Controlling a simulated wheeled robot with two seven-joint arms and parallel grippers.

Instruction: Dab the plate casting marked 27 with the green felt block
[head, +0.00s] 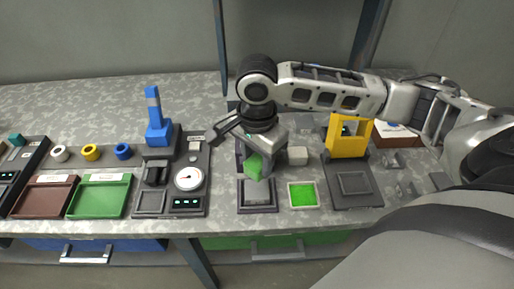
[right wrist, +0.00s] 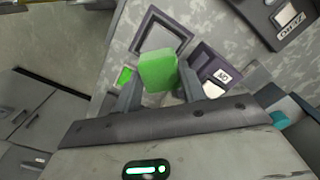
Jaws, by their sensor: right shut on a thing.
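My right gripper (head: 256,160) is shut on the green felt block (head: 252,167) and holds it above the bench. The block (right wrist: 158,70) also shows between the two fingers in the right wrist view. Below it in the head view is a dark square tray (head: 241,207) with a flat grey inside, which may hold a plate casting. A dark tray with a grey inside also shows behind the block in the right wrist view (right wrist: 145,43). I cannot read the number 27 anywhere. My left gripper is not in view.
A bright green pad in a pale frame (head: 303,194) lies right of the tray. A yellow press (head: 349,137) stands further right. A gauge (head: 188,178), a blue tool (head: 157,130), and green (head: 99,197) and brown (head: 43,197) trays lie left. A pale block (head: 298,156) stands near the gripper.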

